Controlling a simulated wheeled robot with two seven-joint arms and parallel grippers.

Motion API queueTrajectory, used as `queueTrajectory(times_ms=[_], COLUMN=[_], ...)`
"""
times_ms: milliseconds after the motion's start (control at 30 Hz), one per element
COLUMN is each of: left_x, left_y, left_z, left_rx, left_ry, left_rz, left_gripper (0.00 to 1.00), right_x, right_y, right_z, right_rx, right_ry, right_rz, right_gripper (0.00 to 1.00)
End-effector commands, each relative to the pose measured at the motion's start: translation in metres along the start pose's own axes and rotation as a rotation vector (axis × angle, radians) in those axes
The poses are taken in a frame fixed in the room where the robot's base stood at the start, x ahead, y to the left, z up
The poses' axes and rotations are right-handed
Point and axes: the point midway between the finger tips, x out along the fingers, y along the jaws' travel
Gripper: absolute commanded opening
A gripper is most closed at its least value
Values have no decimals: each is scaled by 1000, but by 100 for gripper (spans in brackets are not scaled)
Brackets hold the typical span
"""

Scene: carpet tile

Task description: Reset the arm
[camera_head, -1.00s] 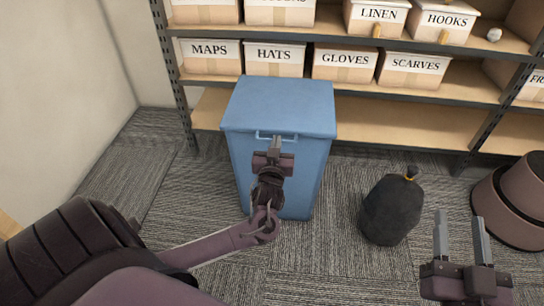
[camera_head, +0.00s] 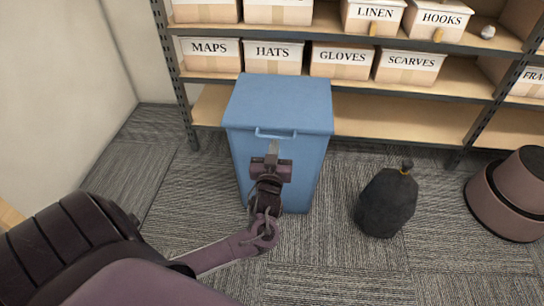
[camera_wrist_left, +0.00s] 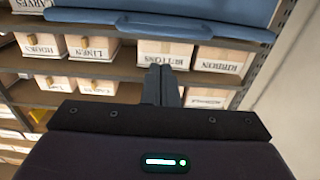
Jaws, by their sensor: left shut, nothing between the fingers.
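My left gripper (camera_head: 272,152) is in front of the blue lidded bin (camera_head: 282,104), a little below the lid's front handle in the head view. Its fingers are together with nothing between them. In the left wrist view the gripper's fingers (camera_wrist_left: 161,84) stand side by side, pointing toward the shelf, and the blue lid edge with its handle (camera_wrist_left: 165,27) spans the top. The bin's lid is closed in the head view. My right gripper is out of view.
A black tied bag (camera_head: 386,204) stands on the carpet right of the bin. A brown round container (camera_head: 512,193) is at the far right. A shelf with labelled boxes (camera_head: 342,60) stands behind the bin. A wall (camera_head: 70,90) is at left. Carpet in front of the bag is clear.

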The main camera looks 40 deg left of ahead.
Motion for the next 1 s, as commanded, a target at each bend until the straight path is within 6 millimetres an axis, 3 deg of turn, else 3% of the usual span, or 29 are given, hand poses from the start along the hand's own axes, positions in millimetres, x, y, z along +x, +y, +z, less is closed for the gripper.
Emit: queueTrajectory(times_ms=[100,233,567,700,767,900,1000], left_x=[-22,-38,-47,-58,-72,-136,-182], left_y=[0,0,0,12,26,76,101], left_z=[12,20,24,36,50,81,87], left_rx=[0,0,0,-8,-11,17,67], left_ry=[-3,-1,1,-79,-174,-479,-639], left_rz=[-1,-1,0,38,89,292,437], left_gripper=[0,0,0,0,0,0,0], right_x=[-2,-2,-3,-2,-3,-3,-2], right_y=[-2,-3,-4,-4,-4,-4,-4], right_z=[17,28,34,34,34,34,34], right_rx=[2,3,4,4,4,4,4], right_ry=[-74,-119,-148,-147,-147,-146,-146], right_rz=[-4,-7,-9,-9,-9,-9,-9], right_gripper=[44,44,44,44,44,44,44])
